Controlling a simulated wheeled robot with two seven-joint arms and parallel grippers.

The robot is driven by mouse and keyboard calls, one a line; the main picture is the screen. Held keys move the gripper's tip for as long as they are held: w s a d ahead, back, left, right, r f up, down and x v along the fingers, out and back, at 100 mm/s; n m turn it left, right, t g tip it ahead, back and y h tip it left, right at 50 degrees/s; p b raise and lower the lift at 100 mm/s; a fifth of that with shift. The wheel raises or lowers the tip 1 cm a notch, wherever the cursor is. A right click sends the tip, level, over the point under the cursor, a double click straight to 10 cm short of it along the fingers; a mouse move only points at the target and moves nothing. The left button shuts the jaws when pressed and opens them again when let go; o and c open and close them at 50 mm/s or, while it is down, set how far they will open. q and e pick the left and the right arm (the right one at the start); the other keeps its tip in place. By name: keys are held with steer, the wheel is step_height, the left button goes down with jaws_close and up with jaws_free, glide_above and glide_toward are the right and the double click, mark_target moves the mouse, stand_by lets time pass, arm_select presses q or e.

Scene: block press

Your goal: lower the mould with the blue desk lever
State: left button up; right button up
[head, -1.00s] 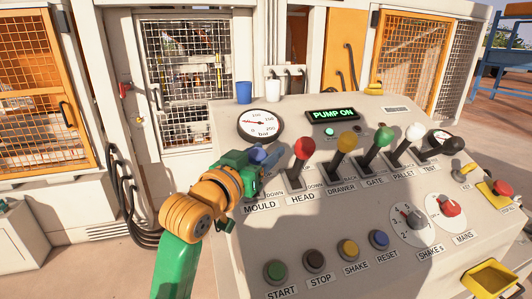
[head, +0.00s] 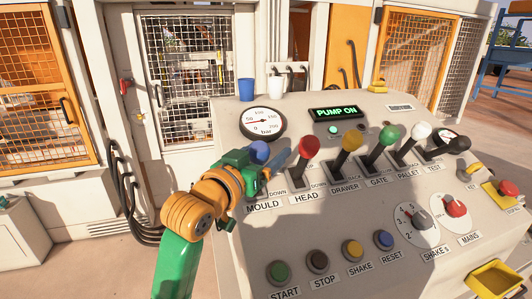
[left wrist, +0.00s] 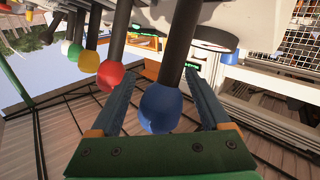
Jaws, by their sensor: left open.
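The blue-knobbed mould lever (head: 259,152) stands at the left end of the lever row on the desk, above the MOULD label. In the left wrist view its blue knob (left wrist: 160,107) and dark shaft sit between the two fingers of my left gripper (left wrist: 160,95). The fingers are apart, with a gap visible on both sides of the knob. In the head view my left gripper (head: 268,168) is at the lever and partly hides its shaft. My right gripper is not in view.
The red head lever (head: 308,148) stands close to the right of my left gripper, followed by yellow, green and white levers. A pressure gauge (head: 263,121) and a lit PUMP ON display (head: 335,112) are behind. Push buttons (head: 318,261) line the front.

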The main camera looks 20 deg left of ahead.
mark_target(254, 162)
arm_select(q)
steer(key=b+v, duration=0.2)
steer(key=v, duration=0.5)
